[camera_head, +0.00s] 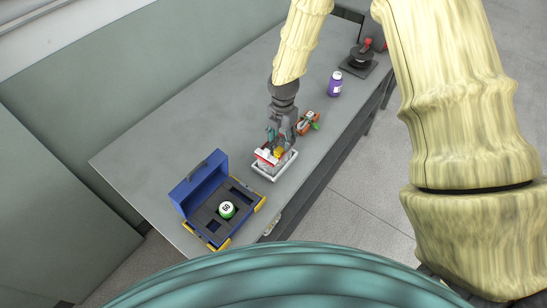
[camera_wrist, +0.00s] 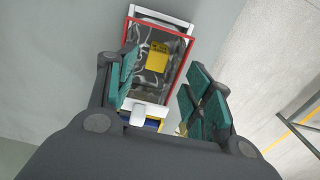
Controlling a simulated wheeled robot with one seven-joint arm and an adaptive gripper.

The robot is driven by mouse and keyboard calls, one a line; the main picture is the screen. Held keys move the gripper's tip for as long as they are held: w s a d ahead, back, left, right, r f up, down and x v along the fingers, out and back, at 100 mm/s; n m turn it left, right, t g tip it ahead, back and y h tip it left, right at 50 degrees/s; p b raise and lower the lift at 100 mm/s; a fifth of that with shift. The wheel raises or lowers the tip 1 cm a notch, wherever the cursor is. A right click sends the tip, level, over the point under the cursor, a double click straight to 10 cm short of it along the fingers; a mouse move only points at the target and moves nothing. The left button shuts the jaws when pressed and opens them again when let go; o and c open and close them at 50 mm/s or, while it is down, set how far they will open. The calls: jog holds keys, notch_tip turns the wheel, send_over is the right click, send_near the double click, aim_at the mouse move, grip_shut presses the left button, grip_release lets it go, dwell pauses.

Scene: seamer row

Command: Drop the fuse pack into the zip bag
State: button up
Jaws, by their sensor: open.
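The zip bag (camera_wrist: 134,66) shows in the wrist view as a clear, shiny pouch with a red rim, in a white frame (camera_wrist: 162,17). The bag (camera_head: 265,157) and white frame (camera_head: 286,171) also show on the bench in the head view. A small yellow pack with dark print, apparently the fuse pack (camera_wrist: 159,57), shows inside the red outline; I cannot tell how deep it sits. It also appears in the head view (camera_head: 279,152). My gripper (camera_head: 277,141) is above the bag, its green-padded fingers (camera_wrist: 163,92) spread apart with nothing between them.
A blue open case (camera_head: 201,181) with yellow corners holds a green-and-white round item (camera_head: 227,210) at the front left. An orange-brown item (camera_head: 307,122), a purple bottle (camera_head: 335,84) and a dark device with a red knob (camera_head: 359,62) stand farther back. The bench's left side is clear.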

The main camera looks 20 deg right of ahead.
notch_tip(320, 180, up, 11)
dwell(0.4)
jog(key=shift+s, duration=0.1)
dwell(0.3)
